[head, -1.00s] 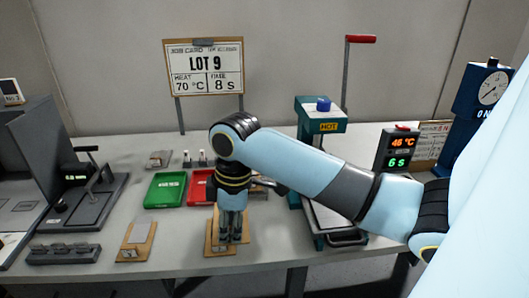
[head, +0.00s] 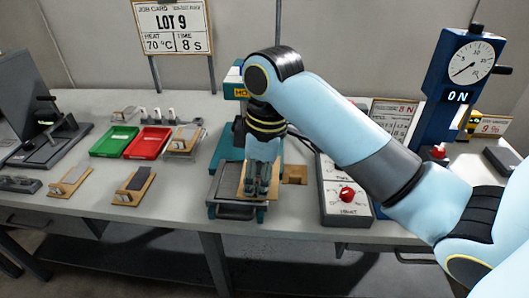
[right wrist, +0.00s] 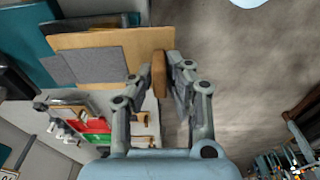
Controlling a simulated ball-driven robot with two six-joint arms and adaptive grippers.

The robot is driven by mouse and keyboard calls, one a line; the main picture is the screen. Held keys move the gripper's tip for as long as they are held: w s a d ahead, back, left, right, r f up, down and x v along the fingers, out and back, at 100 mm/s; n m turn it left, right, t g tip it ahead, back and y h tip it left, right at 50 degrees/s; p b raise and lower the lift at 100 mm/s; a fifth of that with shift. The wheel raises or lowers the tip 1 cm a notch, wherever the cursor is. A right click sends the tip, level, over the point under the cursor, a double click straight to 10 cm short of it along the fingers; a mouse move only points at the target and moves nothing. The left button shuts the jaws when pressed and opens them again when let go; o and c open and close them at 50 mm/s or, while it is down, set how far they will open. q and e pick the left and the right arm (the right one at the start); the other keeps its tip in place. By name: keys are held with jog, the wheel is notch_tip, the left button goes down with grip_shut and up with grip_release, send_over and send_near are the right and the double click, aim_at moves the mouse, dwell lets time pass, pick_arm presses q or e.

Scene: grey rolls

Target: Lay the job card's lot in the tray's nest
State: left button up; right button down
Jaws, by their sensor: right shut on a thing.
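The job card (head: 174,26) on its stand reads LOT 9, 70 °C, 8 s. My right gripper (head: 260,190) points down over the teal press's grey tray (head: 236,209). In the right wrist view it (right wrist: 168,78) is shut on an upright wooden piece (right wrist: 159,75). A tan board (right wrist: 110,40) with grey sheets (right wrist: 95,66) lies beside that piece; I cannot tell whether they are joined. The tray's nest is hidden by the gripper and board. Other wooden holders with grey pieces, one at front left (head: 70,181) and one darker (head: 135,185), stand on the table. My left gripper is out of view.
A green bin (head: 114,141) and a red bin (head: 147,143) lie left of the press, with another loaded holder (head: 185,140) beside them. A control box with a red knob (head: 346,194) stands right of the press. A blue dial device (head: 460,85) stands farther right.

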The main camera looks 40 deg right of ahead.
jog(key=shift+w+f, duration=0.15)
jog(key=shift+w, duration=0.05)
jog(key=w+f, duration=0.3)
jog(key=w, duration=0.3)
send_over(233, 193)
jog(key=s, duration=0.1)
notch_tip(233, 193, down, 3)
jog(key=shift+s+f, duration=0.1)
jog(key=shift+w+f+b, duration=0.15)
jog(key=shift+w+b, duration=0.15)
jog(key=shift+w, duration=0.05)
jog(key=shift+w+f, duration=0.1)
jog(key=shift+f, duration=0.2)
notch_tip(233, 193, down, 4)
jog(key=shift+r, duration=0.2)
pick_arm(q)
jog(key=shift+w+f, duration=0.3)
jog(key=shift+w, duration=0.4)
